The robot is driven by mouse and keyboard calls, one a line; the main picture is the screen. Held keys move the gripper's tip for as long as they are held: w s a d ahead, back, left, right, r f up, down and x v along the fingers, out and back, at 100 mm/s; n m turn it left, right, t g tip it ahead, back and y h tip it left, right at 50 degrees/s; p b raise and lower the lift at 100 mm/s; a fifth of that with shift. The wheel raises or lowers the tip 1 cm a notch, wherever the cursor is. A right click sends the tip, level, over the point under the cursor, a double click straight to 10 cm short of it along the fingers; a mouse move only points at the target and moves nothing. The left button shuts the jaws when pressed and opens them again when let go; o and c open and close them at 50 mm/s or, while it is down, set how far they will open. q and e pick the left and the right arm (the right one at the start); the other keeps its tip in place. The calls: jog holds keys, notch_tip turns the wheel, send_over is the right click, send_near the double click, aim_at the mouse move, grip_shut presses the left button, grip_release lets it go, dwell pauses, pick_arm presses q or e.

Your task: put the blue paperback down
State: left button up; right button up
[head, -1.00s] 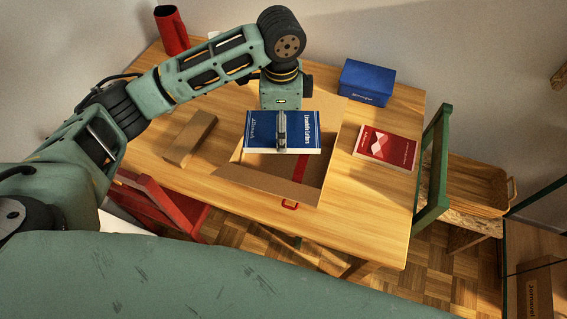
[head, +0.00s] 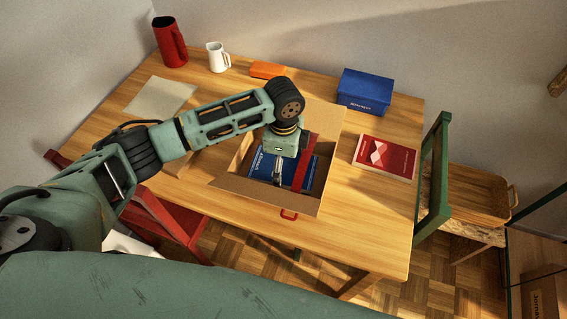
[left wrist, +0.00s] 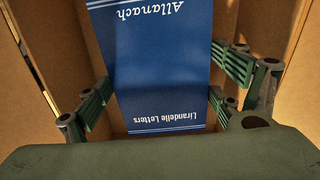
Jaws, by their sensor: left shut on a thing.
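The blue paperback (head: 263,167) is down inside an open cardboard box (head: 262,196) on the wooden table. My left gripper (head: 279,180) reaches into the box from above and is shut on the book. In the left wrist view, the blue cover (left wrist: 165,75) lies between the green finger pads (left wrist: 160,95), with brown cardboard walls on both sides. Whether the book touches the box floor cannot be told. My right gripper is not in view.
A red strip-like thing (head: 307,160) shows in the box, right of my gripper. A red book (head: 385,158) and blue box (head: 364,92) are to the right. An orange thing (head: 266,69), white mug (head: 218,58) and red jug (head: 170,42) stand behind. The right front tabletop is clear.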

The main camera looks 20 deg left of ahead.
aim_at(284, 166)
pick_arm(q)
jog(key=shift+f, duration=0.3)
jog(key=o, duration=1.2)
jog(key=shift+f, duration=0.1)
notch_tip(284, 166, up, 12)
jog(key=shift+r, duration=0.15)
